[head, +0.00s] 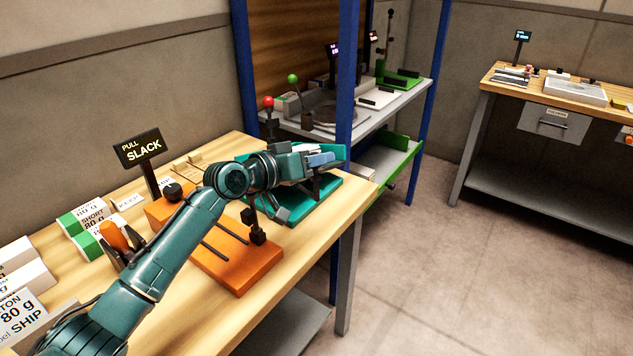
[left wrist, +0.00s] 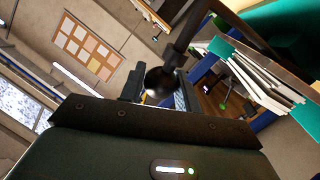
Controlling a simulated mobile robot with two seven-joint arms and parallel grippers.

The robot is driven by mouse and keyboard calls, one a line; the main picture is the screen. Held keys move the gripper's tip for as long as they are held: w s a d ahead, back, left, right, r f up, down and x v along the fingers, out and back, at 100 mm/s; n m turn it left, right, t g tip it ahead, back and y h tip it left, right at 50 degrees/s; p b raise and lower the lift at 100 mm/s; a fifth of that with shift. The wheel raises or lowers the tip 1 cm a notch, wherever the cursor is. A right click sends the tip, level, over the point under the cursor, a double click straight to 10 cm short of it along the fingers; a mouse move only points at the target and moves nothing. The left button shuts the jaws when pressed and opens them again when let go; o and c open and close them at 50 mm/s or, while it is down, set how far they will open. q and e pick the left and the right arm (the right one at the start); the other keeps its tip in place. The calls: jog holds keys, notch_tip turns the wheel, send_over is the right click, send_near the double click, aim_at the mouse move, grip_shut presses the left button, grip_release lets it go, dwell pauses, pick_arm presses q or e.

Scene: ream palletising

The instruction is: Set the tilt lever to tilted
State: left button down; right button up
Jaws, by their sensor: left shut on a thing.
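My left gripper (head: 316,172) is over the teal jogger-like tray (head: 325,197) at the far right end of the wooden table. In the left wrist view, my left gripper (left wrist: 155,92) is shut on a black ball knob (left wrist: 160,80), which sits at the end of a dark lever rod (left wrist: 188,35). In the head view the knob is hidden by the gripper, so I cannot tell the lever's setting. Paper sheets (left wrist: 262,82) stand beside the teal tray in the left wrist view. My right gripper is not in view.
An orange base (head: 235,268) with dark rods lies beside my left arm. A sign (head: 140,150) reads "PULL SLACK". Labelled reams (head: 92,215) lie at left. A blue post (head: 347,80) and a grey shelf (head: 385,120) stand behind. The floor at right is clear.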

pick_arm(q)
jog(key=shift+w+r, duration=0.3)
jog(key=shift+r, duration=0.15)
jog(key=shift+a+r, duration=0.1)
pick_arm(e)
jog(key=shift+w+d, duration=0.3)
pick_arm(q)
jog(key=c, duration=1.5)
grip_release()
jog(key=o, duration=0.4)
jog(key=shift+w, duration=0.1)
jog(key=shift+o, duration=0.2)
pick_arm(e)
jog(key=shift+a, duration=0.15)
